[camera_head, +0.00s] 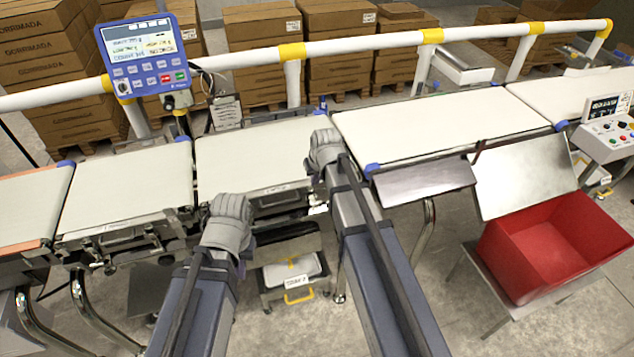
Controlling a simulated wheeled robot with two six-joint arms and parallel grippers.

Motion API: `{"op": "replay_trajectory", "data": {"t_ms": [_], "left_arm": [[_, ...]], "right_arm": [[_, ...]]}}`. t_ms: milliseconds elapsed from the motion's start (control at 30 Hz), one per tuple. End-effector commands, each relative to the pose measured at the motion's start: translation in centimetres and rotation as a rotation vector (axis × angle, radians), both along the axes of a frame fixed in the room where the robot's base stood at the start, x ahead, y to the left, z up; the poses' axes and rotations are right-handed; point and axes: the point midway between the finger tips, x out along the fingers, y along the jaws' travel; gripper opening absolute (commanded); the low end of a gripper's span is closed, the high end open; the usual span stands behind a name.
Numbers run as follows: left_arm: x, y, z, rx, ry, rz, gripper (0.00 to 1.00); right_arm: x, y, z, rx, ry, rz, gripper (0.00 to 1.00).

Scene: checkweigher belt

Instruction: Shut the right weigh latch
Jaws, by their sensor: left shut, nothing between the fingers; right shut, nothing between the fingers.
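The weigh belt section (255,155) is the middle pale belt. A metal bar and fittings (283,202) run along its front edge. A small pale metal piece (318,210) shows at the right end of that edge, beside my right arm. It may be the right weigh latch; I cannot tell whether it is open or shut. My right gripper (323,148) is shut and empty over the gap at the weigh belt's right end. My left gripper (232,208) is shut and empty at the belt's front left corner and hides part of the edge there.
A blue display panel (150,55) and a white rail (350,45) stand behind the belts. An outfeed belt (440,120) lies right, an infeed belt (120,195) left. A red bin (555,245) stands front right. A yellow-handled case (295,275) sits below.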

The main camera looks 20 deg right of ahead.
Motion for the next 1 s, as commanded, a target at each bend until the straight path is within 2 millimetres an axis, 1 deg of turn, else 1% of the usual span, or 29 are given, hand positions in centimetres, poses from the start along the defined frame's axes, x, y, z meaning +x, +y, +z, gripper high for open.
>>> {"op": "replay_trajectory", "data": {"t_ms": [33,233,267,300,433,600,1000], "left_arm": [[0.0,0.0,-1.5,0.0,0.0,0.0,0.0],[0.0,0.0,-4.2,0.0,0.0,0.0,0.0],[0.0,0.0,-4.6,0.0,0.0,0.0,0.0],[0.0,0.0,-5.1,0.0,0.0,0.0,0.0],[0.0,0.0,-6.5,0.0,0.0,0.0,0.0],[0.0,0.0,-7.2,0.0,0.0,0.0,0.0],[0.0,0.0,-7.2,0.0,0.0,0.0,0.0]], "right_arm": [[0.4,0.0,-1.5,0.0,0.0,0.0,0.0],[1.5,0.1,-4.2,0.0,0.0,0.0,0.0],[1.5,0.1,-4.6,0.0,0.0,0.0,0.0],[0.9,0.1,-5.1,0.0,0.0,0.0,0.0],[0.2,0.0,-6.5,0.0,0.0,0.0,0.0],[-0.2,0.0,-7.2,0.0,0.0,0.0,0.0],[-0.1,0.0,-7.2,0.0,-0.003,0.0,0.0]]}}
